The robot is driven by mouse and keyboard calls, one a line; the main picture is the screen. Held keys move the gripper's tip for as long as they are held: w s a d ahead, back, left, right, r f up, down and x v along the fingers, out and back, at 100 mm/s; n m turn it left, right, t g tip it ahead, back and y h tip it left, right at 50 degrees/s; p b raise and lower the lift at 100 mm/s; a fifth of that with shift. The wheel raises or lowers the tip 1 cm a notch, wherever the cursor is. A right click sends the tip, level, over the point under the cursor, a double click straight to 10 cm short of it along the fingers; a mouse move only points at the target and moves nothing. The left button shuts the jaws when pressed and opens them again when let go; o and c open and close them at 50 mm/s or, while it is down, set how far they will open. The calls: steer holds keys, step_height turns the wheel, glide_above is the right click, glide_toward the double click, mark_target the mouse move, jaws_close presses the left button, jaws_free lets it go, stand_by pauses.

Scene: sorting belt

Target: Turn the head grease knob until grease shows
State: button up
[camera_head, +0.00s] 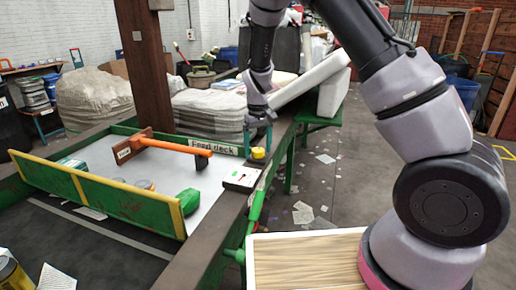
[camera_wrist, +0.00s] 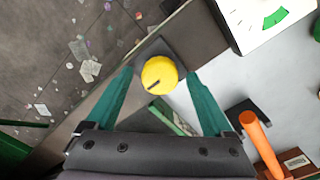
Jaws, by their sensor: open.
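The yellow round knob (camera_head: 258,153) sits on a dark square base at the corner of the deck. In the wrist view the knob (camera_wrist: 160,75) shows a dark pointer line towards its lower left. My gripper (camera_head: 258,140) is above the knob and points down. Its teal fingers are spread, one on each side of the knob in the wrist view, with visible gaps; whether the tips reach down to the knob's height I cannot tell. A white gauge box (camera_head: 241,178) stands beside the knob; its dial (camera_wrist: 270,20) shows a green band. I see no grease.
A green lump (camera_head: 188,201) and a green-and-yellow side board (camera_head: 100,196) are at the deck's near side. A brown post (camera_head: 146,65) rises behind. Paper scraps litter the floor.

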steer(key=c, duration=1.4)
steer(key=shift+o, duration=0.2)
steer(key=shift+m, duration=0.3)
steer(key=m, duration=0.9)
steer(key=o, duration=1.4)
steer(key=shift+c, duration=0.2)
